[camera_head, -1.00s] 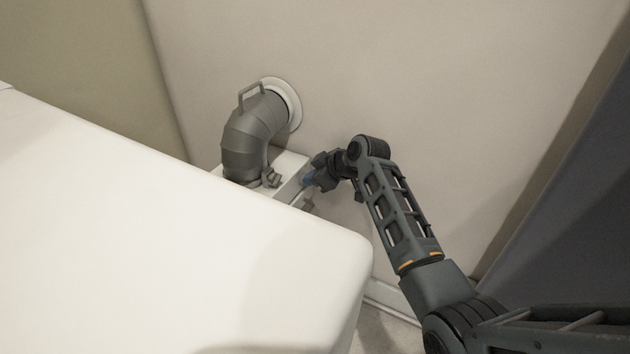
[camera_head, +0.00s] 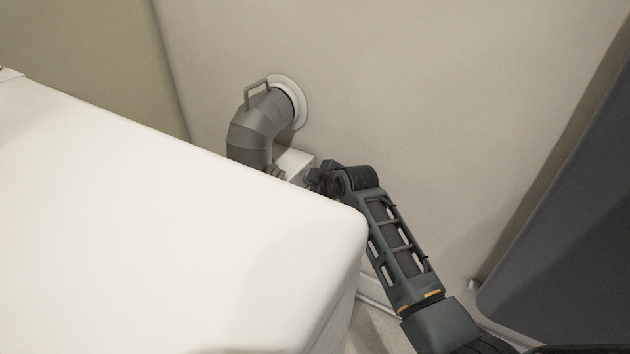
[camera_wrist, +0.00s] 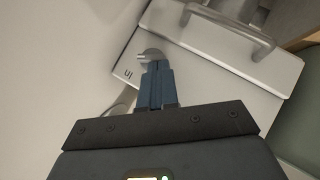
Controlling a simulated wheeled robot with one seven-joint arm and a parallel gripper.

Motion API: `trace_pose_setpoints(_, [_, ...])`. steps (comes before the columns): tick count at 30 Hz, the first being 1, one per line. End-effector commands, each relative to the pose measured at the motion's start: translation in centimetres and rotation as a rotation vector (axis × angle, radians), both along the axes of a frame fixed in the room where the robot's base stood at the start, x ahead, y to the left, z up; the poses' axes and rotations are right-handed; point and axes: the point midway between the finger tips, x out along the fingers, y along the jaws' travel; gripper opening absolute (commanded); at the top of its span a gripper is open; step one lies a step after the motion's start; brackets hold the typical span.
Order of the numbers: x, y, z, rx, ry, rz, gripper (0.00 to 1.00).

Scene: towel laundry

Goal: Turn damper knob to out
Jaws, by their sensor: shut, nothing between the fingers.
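The damper knob (camera_wrist: 151,55) is a small grey round piece on the white box (camera_wrist: 225,70) in the wrist view. Small dark lettering beside it looks like "in" seen upside down. My gripper (camera_wrist: 157,66) has its blue fingers together, with the tips right at the knob's near edge; I cannot tell whether they touch it. The fingers cover part of the knob. In the head view, the box (camera_head: 296,160) sits below the grey duct elbow, and my arm's end hides the knob and the fingertips.
The grey duct elbow (camera_head: 255,130) with a loop handle (camera_head: 254,93) enters the wall through a white collar (camera_head: 299,105). A white appliance (camera_head: 180,230) fills the left and hides part of the box. A dark panel (camera_head: 570,240) stands at right.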

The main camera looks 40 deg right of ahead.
Motion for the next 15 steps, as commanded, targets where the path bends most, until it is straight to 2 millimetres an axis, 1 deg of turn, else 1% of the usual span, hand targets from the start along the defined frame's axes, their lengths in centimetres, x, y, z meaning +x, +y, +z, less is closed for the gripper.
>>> trace_pose_setpoints(15, [-0.15, 0.42, -0.86, -0.201, -0.083, 0.002, 0.0])
